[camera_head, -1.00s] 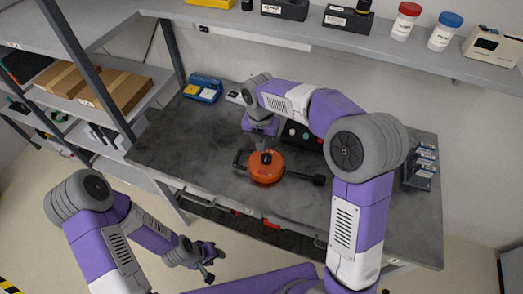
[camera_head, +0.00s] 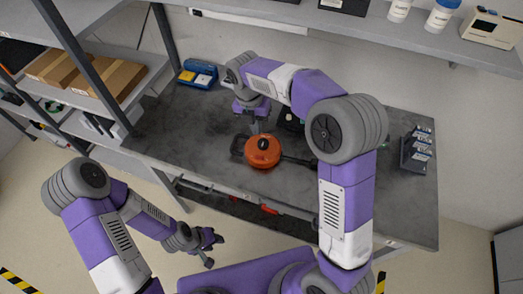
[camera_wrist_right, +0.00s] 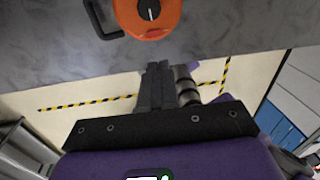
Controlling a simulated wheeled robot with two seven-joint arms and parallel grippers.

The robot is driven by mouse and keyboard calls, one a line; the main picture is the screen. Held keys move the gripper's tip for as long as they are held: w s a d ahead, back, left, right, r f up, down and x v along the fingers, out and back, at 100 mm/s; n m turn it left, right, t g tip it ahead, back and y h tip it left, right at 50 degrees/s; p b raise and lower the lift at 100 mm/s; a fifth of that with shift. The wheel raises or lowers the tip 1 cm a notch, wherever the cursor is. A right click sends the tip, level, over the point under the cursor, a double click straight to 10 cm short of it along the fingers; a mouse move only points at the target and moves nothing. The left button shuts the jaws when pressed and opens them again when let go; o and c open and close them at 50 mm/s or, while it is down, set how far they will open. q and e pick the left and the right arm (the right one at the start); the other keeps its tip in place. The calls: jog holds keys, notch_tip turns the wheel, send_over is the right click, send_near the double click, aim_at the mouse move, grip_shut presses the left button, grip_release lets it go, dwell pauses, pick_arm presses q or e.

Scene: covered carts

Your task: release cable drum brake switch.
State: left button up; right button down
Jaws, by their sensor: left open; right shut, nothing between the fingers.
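The orange cable drum (camera_head: 258,158) sits on the dark workbench with a black frame or handle beside it. A black knob (camera_head: 263,143) is on its top. In the right wrist view the drum (camera_wrist_right: 150,28) shows at the top edge, and its black knob (camera_wrist_right: 148,9) has a white line. My right gripper (camera_head: 255,128) is just behind the drum in the head view, apart from the knob. Its fingers (camera_wrist_right: 156,66) are shut and empty. My left gripper (camera_head: 212,252) is open and empty, off the front of the bench.
A blue box (camera_head: 198,74) stands at the bench's back left. A dark rack (camera_head: 417,150) with several labelled items is at the right. A shelf (camera_head: 400,32) runs above the back.

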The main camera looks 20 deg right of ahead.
aim_at(258, 158)
jog(key=f, duration=0.4)
jog(key=d+f+b, duration=0.1)
jog(key=f, duration=0.9)
jog(key=shift+s+d+b, duration=0.2)
jog(key=shift+s+b, duration=0.2)
jog(key=shift+s+d+f+y+b, duration=0.1)
jog(key=shift+d+f+y+b, duration=0.05)
jog(key=shift+f+y+b, duration=0.4)
jog(key=shift+s+d+r, duration=0.1)
jog(key=shift+s+r, duration=0.05)
jog(key=shift+s, duration=0.05)
jog(key=shift+a, duration=0.2)
jog(key=shift+w+a+r+p, duration=0.1)
jog(key=shift+w+a+p, duration=0.2)
jog(key=shift+a, duration=0.1)
jog(key=shift+w+a, duration=0.1)
jog(key=shift+a, duration=0.2)
